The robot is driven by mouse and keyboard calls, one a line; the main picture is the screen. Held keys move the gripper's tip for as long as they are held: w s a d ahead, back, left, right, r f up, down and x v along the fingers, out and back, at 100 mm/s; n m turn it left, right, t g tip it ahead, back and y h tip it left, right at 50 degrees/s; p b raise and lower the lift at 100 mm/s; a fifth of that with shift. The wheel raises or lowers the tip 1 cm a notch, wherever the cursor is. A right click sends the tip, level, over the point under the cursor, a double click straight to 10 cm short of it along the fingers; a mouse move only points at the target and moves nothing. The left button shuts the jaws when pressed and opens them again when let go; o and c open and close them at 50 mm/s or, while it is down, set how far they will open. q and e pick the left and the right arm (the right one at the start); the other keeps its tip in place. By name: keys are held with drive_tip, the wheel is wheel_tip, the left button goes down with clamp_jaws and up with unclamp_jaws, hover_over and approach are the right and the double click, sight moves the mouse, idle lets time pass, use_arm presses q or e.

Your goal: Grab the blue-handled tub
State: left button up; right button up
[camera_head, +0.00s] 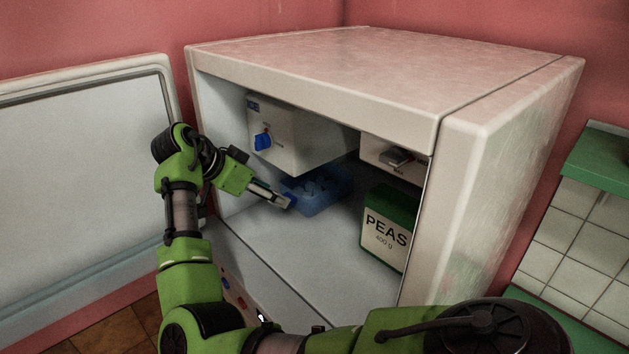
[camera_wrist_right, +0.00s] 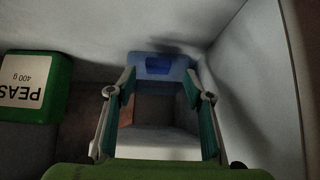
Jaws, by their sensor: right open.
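The blue tub (camera_head: 325,188) sits inside the open white cabinet, under the white box at the back. Its darker blue handle (camera_head: 291,201) faces the cabinet's left side. In the right wrist view the tub (camera_wrist_right: 178,67) lies straight ahead, with its handle (camera_wrist_right: 157,66) in line with the gap between my fingers. My right gripper (camera_head: 281,202) is inside the cabinet, at the handle end of the tub. Its fingers (camera_wrist_right: 159,80) are spread in the wrist view; I cannot tell whether they touch the handle. My left gripper is not in view.
A green PEAS box (camera_head: 387,229) stands right of the tub. The cabinet's right wall (camera_head: 490,190) and top (camera_head: 390,70) bound the opening. The floor in front is clear.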

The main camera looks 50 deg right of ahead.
drive_tip(key=p+x, duration=0.2)
drive_tip(key=shift+s+d+f, duration=0.25)
drive_tip(key=shift+p+x, duration=0.35)
drive_tip(key=shift+x, duration=0.65)
drive_tip(key=shift+d+f, duration=0.1)
drive_tip(key=shift+f, duration=0.15)
drive_tip(key=shift+w, duration=0.1)
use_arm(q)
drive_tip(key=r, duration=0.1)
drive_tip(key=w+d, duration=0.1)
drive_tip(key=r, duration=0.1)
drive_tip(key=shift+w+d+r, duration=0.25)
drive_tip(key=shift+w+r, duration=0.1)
use_arm(e)
drive_tip(key=shift+r, duration=0.1)
clamp_jaws()
